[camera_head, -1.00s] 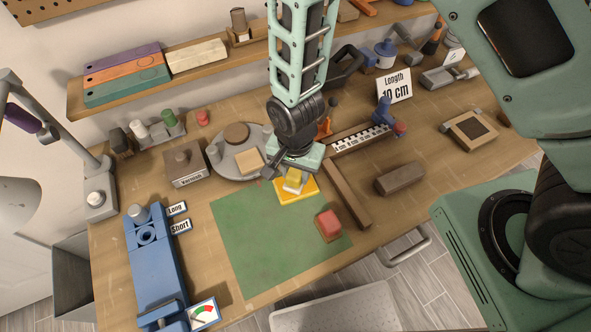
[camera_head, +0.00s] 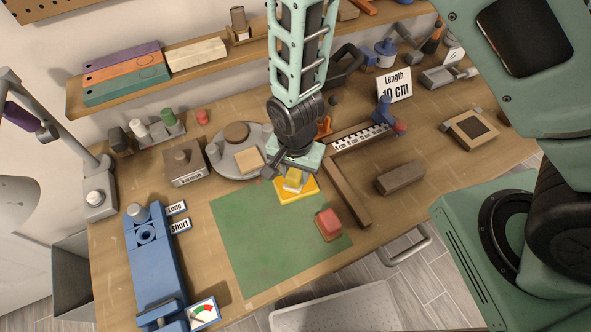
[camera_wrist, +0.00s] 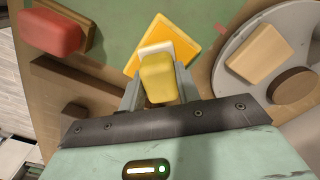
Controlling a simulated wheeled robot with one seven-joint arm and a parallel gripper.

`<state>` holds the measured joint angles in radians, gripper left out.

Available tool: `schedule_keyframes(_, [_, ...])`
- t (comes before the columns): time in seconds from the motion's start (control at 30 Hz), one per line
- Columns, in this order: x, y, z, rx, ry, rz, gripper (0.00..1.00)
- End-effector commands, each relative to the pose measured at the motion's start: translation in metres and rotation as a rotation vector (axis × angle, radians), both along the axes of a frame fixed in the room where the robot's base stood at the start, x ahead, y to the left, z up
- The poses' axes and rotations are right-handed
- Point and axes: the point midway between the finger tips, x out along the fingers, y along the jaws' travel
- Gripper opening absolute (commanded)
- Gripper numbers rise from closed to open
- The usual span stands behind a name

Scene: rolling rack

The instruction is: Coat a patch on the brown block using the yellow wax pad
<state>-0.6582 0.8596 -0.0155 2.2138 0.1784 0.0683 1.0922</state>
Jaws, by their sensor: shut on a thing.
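My gripper (camera_head: 293,178) points down at the back right edge of the green mat. It is shut on the yellow wax pad (camera_wrist: 157,80), a small yellow block with a whitish part at its far end. The pad is over or on a square yellow-orange tray (camera_wrist: 186,42); I cannot tell if they touch. The tray also shows in the head view (camera_head: 283,196), partly hidden by my gripper. The brown block (camera_head: 400,178) lies flat and apart, to the right on the bare wood. No coating is discernible on it.
A brown L-shaped fence with a ruler (camera_head: 345,192) stands between tray and brown block. A red-topped block (camera_head: 328,224) sits on the green mat (camera_head: 245,245). A grey turntable (camera_head: 228,172) with a beige block stands left of my gripper. The mat's left part is clear.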

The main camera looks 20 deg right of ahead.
Motion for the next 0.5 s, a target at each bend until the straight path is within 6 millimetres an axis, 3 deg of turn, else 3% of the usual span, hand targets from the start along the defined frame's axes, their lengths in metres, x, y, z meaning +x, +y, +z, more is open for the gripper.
schedule_keyframes(0.3, [-0.001,0.000,-0.002,-0.002,0.003,0.000,0.14])
schedule_keyframes(0.5, [-0.001,-0.001,0.008,-0.001,0.002,0.001,0.14])
